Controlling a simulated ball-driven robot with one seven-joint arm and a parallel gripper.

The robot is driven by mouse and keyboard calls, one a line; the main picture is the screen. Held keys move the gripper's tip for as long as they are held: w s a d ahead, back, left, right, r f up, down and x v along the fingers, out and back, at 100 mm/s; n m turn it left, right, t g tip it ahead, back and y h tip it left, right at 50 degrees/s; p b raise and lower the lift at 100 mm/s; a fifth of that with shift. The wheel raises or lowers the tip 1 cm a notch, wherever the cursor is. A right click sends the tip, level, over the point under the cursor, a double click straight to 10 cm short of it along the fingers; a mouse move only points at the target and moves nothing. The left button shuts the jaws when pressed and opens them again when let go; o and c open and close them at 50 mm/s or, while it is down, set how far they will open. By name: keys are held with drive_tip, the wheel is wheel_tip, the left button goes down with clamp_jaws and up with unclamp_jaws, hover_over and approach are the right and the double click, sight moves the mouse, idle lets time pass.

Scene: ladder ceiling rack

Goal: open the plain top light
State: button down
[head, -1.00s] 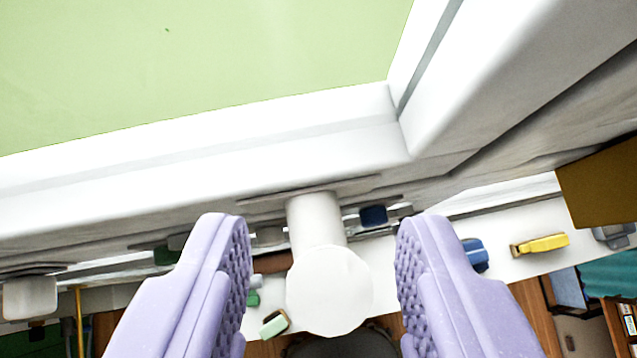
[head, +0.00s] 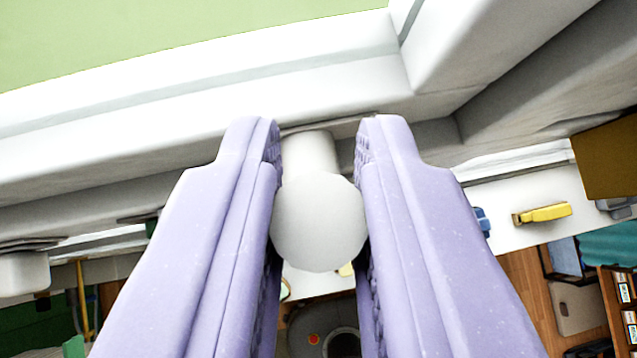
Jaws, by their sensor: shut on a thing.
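The top light is a white-framed window (head: 200,112) with a pale green pane (head: 150,35) in the upper part of the view. A white round knob (head: 318,222) on a short stem sticks out from the frame's lower edge, near its right corner. My gripper (head: 320,150) has its two lilac fingers on either side of the knob, shut on it. The fingertips reach close to the frame beside the stem. The inner finger faces are partly hidden by the knob. I see no clear gap between the top light and the surrounding frame.
A white surface with a yellow object (head: 542,214) lies lower right, well beyond the frame. A brown panel (head: 606,160) stands at the right edge. A white block (head: 22,272) is at the left edge. A bookshelf (head: 622,290) is lower right.

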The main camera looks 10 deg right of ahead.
sight(277, 2)
drive_tip(key=shift+t, duration=0.9)
drive_tip(key=w+b, duration=0.1)
drive_tip(key=b, duration=0.2)
drive_tip(key=w+f+b, duration=0.1)
drive_tip(key=w+b, duration=0.1)
drive_tip(key=b, duration=0.1)
drive_tip(key=w+f+b, duration=0.1)
drive_tip(key=w+b, duration=0.1)
drive_tip(key=b, duration=0.1)
drive_tip(key=shift+w, duration=0.15)
drive_tip(key=shift+w+r+t+b, duration=0.2)
drive_tip(key=shift+w+t+b, duration=0.1)
drive_tip(key=shift+w+b, duration=0.5)
drive_tip(key=shift+s+r, duration=0.1)
drive_tip(key=c, duration=1)
unclamp_jaws()
drive_tip(key=shift+r, duration=0.1)
